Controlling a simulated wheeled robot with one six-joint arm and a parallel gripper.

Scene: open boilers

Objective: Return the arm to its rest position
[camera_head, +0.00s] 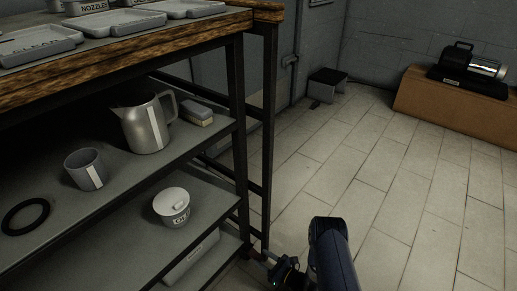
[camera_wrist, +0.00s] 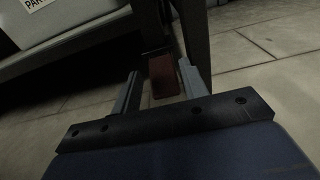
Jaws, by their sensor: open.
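My gripper (camera_wrist: 159,69) is open in the wrist view, with its two grey fingers apart. A reddish-brown block-like thing (camera_wrist: 163,78) shows between or beyond the fingers, by the dark leg of the rack. I cannot tell whether the fingers touch it. In the head view my arm (camera_head: 332,255) reaches in at the bottom, low beside the rack's front right leg (camera_head: 246,215). The gripper end is small and dark there, close to the foot of that leg.
Tiled floor (camera_head: 400,200) is clear to the right. A machine (camera_head: 468,70) sits on a wooden box (camera_head: 440,105).

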